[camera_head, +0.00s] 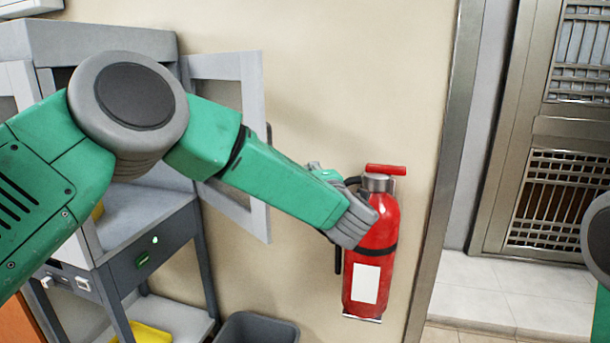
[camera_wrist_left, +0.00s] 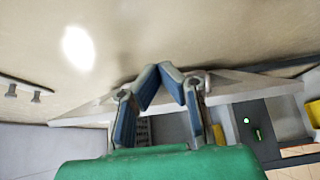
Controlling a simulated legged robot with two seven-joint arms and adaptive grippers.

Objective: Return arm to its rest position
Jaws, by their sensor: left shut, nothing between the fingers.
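My left arm (camera_head: 275,182) comes in from the left of the head view and is stretched out toward the wall.
A red fire extinguisher (camera_head: 375,255) hangs on the beige wall (camera_head: 350,60). A grey cabinet (camera_head: 165,232) with an open, white-framed door (camera_head: 257,150) stands at left, close behind my arm. A dark bin (camera_head: 257,328) sits below. A metal door (camera_head: 555,150) is at right.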

